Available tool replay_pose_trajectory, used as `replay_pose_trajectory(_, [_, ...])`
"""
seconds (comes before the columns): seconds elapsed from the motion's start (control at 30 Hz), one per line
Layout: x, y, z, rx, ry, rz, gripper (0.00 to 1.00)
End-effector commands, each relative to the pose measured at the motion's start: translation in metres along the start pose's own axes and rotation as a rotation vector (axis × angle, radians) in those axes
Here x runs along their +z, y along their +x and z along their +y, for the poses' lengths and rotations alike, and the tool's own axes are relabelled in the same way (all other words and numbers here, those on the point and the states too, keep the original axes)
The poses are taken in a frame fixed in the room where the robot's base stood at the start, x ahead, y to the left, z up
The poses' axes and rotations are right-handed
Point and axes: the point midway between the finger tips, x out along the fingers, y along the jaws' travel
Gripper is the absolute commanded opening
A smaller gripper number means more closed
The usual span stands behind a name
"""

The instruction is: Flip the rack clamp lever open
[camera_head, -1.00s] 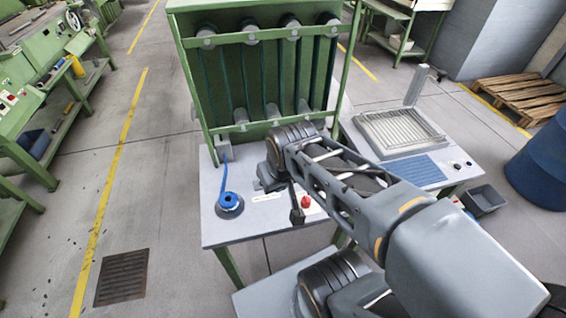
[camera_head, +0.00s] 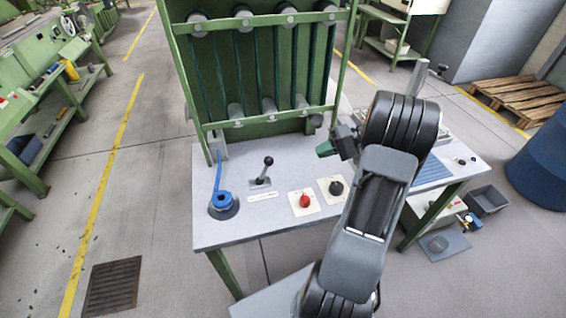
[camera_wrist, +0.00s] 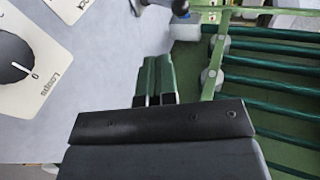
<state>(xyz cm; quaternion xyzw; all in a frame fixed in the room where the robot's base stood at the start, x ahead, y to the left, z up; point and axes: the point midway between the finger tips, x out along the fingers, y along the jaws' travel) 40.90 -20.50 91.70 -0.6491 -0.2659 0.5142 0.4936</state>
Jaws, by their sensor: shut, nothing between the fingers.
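Two levers stand on the grey table. A blue lever (camera_head: 216,172) rises steeply from a round blue and dark base (camera_head: 223,205) at the table's left front. A short lever with a black ball knob (camera_head: 267,161) stands on a grey plate right of it, tilted slightly right. Its label is too small to read, so I cannot tell which is the rack clamp lever. My gripper (camera_head: 327,149) is shut and empty, right of both levers and near the rack's foot. In the wrist view its green fingers (camera_wrist: 158,76) are together, with a black ball knob (camera_wrist: 180,6) beyond them.
The green rack (camera_head: 262,75) with dark tubes stands behind. A red knob (camera_head: 305,201) and a black dial (camera_head: 336,188) sit on white plates at the table's front; a dial (camera_wrist: 12,60) fills the wrist view's left. The table between the levers and my gripper is clear.

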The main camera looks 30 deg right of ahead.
Motion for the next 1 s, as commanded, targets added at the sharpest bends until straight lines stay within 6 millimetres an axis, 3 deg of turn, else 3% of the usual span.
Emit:
replay_pose_trajectory(0.2, [-0.004,-0.008,0.008,-0.039,-0.009,0.027,0.00])
replay_pose_trajectory(0.57, [-0.004,-0.003,0.007,-0.038,-0.007,0.023,0.00])
replay_pose_trajectory(0.77, [-0.004,0.025,0.005,-0.037,-0.007,0.021,0.00])
replay_pose_trajectory(1.0, [-0.005,0.071,0.004,-0.037,-0.005,0.020,0.00])
